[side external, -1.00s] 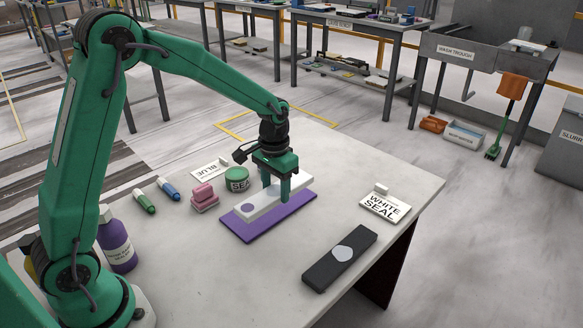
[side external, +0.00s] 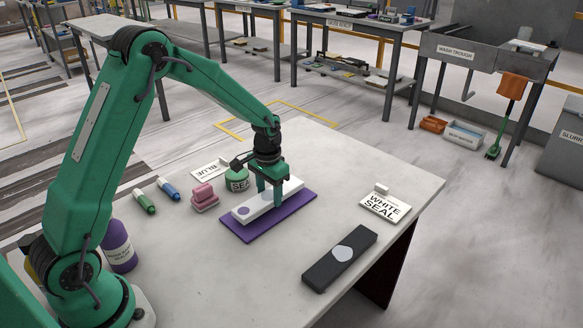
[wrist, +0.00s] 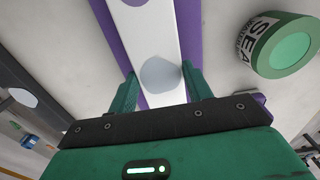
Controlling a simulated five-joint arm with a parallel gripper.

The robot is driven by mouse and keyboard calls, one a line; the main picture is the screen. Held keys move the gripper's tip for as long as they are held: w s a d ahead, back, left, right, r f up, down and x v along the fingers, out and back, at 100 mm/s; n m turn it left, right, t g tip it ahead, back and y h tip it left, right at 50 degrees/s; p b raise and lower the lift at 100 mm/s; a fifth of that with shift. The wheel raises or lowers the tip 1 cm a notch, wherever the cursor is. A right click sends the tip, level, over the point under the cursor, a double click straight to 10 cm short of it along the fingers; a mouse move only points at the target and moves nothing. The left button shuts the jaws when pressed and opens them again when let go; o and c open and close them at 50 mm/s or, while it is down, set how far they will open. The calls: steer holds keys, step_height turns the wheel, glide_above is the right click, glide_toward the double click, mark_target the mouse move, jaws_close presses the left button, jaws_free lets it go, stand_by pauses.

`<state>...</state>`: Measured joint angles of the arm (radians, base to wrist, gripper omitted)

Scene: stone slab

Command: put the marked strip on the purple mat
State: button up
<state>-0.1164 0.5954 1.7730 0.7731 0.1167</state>
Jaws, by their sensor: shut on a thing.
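The white strip (side external: 256,211) lies lengthwise over the purple mat (side external: 243,236), with a purple dot near its left end. My gripper (side external: 270,197) is shut across the strip's width near its middle. In the wrist view the white strip (wrist: 150,35) runs between my two fingers (wrist: 159,76), with a pale grey round mark right between the fingertips and part of another mark at the top edge. The purple mat (wrist: 190,30) shows on both sides of it. I cannot tell whether the strip touches the mat or hangs just above it.
A black strip (side external: 322,272) with a pale disc lies at the front right. A green tape roll (side external: 237,184), pink blocks (side external: 204,197), markers (side external: 144,202), a purple bottle (side external: 118,246) and a WHITE SEAL card (side external: 385,207) stand around. The slab between mat and card is clear.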

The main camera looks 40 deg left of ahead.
mark_target(270, 195)
steer(key=shift+f, duration=0.7)
steer(key=shift+f, duration=0.1)
steer(key=o, duration=1.3)
steer(key=shift+r, duration=6.1)
